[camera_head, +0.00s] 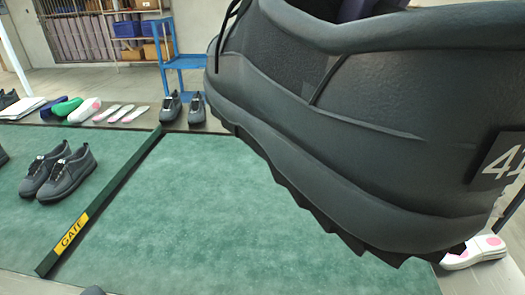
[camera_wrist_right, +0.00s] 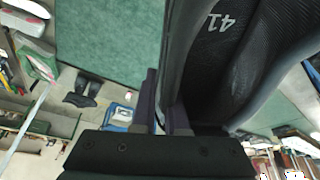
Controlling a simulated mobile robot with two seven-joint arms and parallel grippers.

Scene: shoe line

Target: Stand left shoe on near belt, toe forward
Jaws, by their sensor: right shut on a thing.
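A large dark grey shoe (camera_head: 350,120) fills the upper right of the head view, held in the air close to the camera. Its heel, marked 41, is to the right and its treaded sole faces down. My right gripper (camera_wrist_right: 163,108) is shut on the wall of the shoe's opening in the right wrist view, where the inside of the shoe (camera_wrist_right: 235,60) shows 41. The green belt (camera_head: 240,220) lies below the shoe, partly hidden by it. My left gripper is not in view.
A dark bar marked GATE (camera_head: 75,235) crosses the belt. A pair of grey shoes (camera_head: 60,172) stands left of it. More shoes (camera_head: 183,107) and insoles (camera_head: 120,113) line the far edge.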

